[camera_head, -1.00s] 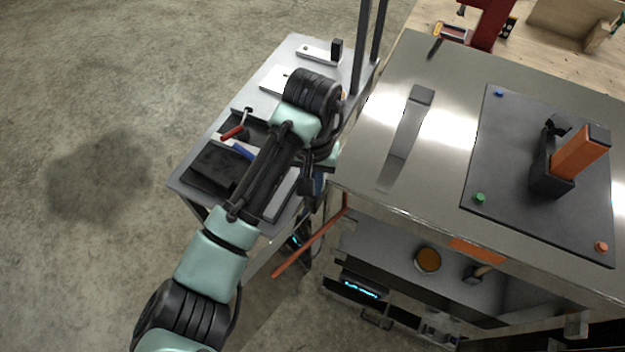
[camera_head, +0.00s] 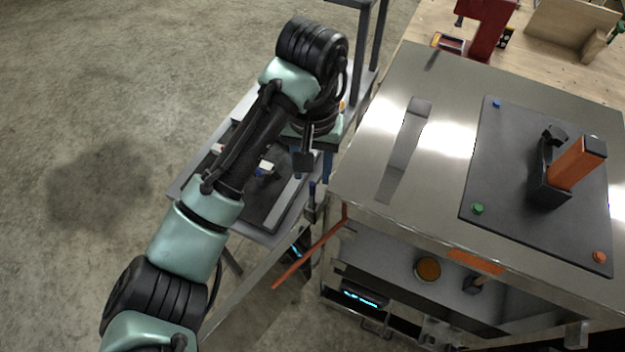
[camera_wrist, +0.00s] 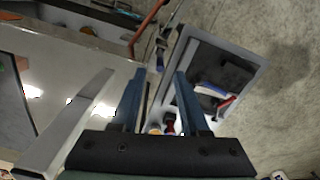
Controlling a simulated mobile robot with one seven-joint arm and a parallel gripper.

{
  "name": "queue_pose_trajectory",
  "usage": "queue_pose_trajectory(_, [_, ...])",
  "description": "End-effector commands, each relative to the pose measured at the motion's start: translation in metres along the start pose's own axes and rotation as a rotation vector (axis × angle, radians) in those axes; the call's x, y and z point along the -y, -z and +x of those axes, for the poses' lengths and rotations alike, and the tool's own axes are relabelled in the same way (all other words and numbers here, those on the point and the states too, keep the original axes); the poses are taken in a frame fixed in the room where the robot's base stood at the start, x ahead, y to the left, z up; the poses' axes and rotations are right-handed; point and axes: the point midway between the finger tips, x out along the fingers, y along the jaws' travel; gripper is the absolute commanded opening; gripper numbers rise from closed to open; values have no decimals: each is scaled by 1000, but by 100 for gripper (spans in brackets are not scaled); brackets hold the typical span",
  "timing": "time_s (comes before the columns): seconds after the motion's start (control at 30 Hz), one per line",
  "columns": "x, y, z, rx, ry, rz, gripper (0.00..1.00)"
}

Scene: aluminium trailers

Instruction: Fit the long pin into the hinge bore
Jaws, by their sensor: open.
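My gripper (camera_wrist: 158,72) is open, with two blue fingers apart and nothing held between them. It points down over the gap between the small grey side table (camera_head: 262,232) and the steel-topped cart (camera_head: 370,200). In the head view my arm covers much of the side table. I cannot make out the long pin or the hinge bore for certain in either view. Small red (camera_wrist: 168,123) and orange (camera_wrist: 154,129) items show beyond the fingers, close to the palm, too small to identify.
A dark tray area on the side table holds a red-handled tool (camera_wrist: 226,103) and a blue-and-white item (camera_head: 265,167). On the cart stand a bent metal strip (camera_head: 405,150) and a dark plate (camera_head: 500,215) with an orange-handled clamp (camera_head: 577,162). Dark posts (camera_head: 378,35) rise behind.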

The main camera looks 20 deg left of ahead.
Motion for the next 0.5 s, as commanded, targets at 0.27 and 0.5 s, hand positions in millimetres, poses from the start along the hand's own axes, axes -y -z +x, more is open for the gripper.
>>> queue_pose_trajectory(0.27, [0, 0, -33, 0, 1, 0, 45])
queue_pose_trajectory(0.5, [-9, 5, -38, -32, -13, 17, 45])
